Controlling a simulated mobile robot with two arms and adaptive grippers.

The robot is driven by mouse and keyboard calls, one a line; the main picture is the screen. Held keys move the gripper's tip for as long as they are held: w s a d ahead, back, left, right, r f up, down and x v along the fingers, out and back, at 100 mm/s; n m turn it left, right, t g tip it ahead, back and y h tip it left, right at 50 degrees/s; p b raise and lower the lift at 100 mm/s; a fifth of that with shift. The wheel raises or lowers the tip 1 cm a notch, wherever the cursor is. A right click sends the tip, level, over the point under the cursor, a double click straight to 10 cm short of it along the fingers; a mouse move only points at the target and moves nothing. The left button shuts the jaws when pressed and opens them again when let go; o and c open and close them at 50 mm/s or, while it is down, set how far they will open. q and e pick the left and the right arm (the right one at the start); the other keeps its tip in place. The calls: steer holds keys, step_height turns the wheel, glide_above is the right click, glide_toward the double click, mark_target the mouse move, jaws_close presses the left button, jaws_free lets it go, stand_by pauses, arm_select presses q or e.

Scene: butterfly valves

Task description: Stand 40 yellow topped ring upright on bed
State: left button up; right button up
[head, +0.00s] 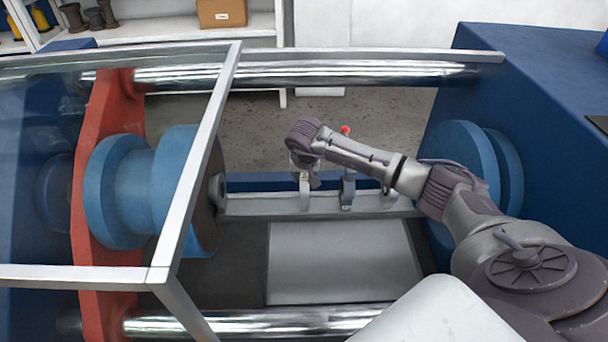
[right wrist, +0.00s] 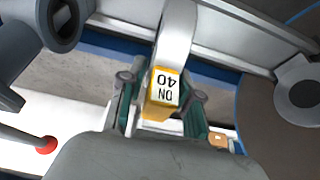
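The yellow topped ring, marked DN 40 (right wrist: 164,92), is in the right wrist view, its grey ring body running up the picture from the yellow top. My right gripper (right wrist: 161,95) has a green-padded finger on each side of the top and looks shut on it. In the head view my right gripper (head: 304,172) points down over the bed (head: 260,206). The grey ring (head: 304,196) below it looks upright at the bed. I cannot tell whether it bears on the bed. My left gripper is not in view.
A blue flange (head: 185,190) with a red plate (head: 103,200) is at left, and blue flanges (head: 458,150) at right. Polished bars (head: 310,73) run above and below. A framed clear guard (head: 222,95) covers the left.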

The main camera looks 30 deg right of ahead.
steer(key=o, duration=0.6)
steer(key=shift+c, duration=0.2)
steer(key=v, duration=1.2)
